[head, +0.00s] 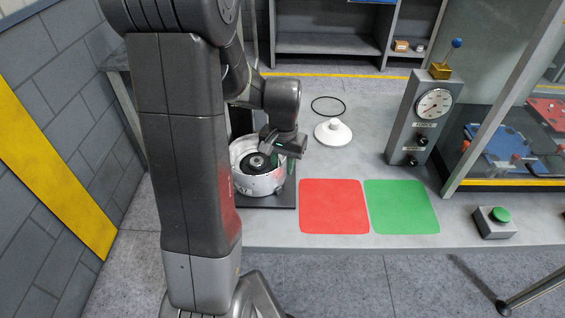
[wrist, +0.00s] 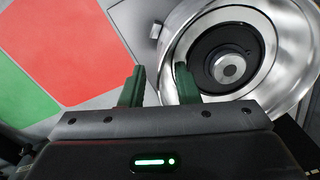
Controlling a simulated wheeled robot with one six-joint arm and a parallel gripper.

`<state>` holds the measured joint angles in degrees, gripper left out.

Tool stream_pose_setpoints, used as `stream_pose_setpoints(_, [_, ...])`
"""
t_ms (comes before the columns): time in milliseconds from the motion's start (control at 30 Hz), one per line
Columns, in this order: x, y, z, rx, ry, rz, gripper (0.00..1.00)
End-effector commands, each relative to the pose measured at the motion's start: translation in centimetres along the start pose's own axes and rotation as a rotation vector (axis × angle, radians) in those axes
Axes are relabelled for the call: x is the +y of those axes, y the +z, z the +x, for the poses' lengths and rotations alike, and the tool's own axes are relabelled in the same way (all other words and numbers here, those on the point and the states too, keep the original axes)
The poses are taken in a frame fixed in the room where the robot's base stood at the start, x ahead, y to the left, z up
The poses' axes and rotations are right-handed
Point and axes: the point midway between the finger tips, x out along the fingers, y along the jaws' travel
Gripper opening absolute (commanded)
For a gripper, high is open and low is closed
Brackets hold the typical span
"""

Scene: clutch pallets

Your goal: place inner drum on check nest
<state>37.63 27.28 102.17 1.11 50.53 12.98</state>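A round silver-white housing (head: 258,182) stands on a dark base plate (head: 270,203) on the bench. Inside it is a black disc with a bright metal hub (wrist: 229,68), which may be the inner drum; I cannot tell for sure. My gripper (wrist: 158,84) is at the housing's rim (wrist: 288,30), green fingers apart. One finger shows outside the rim and the other over its inner side. I see no clear contact. In the head view my gripper (head: 272,145) is above the housing and hides part of it. A white cone-shaped piece (head: 333,131) might be the check nest; this is unclear.
A red square (head: 333,206) and a green square (head: 401,206) lie bare on the bench. A black ring (head: 328,106) lies behind the white cone. A gauge stand (head: 418,118) with a lever and a green button box (head: 495,221) are at right.

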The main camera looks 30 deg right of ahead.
Motion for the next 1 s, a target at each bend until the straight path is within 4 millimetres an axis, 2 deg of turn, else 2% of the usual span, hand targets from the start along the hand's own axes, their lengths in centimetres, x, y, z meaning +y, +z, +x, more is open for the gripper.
stream_pose_setpoints(167, [0.0,0.0,-0.6,0.002,0.000,0.000,0.29])
stream_pose_setpoints(233, [0.0,-0.1,-1.5,0.005,-0.001,0.000,0.29])
stream_pose_setpoints(500, [0.0,-0.1,-7.2,0.007,-0.002,0.000,0.29])
stream_pose_setpoints(700, [0.0,-0.1,-10.7,0.003,-0.001,0.000,0.29])
stream_pose_setpoints(833, [0.0,0.0,-11.9,0.002,-0.001,0.000,0.29])
stream_pose_setpoints(1000, [0.0,0.0,-12.3,0.000,0.000,0.000,0.29])
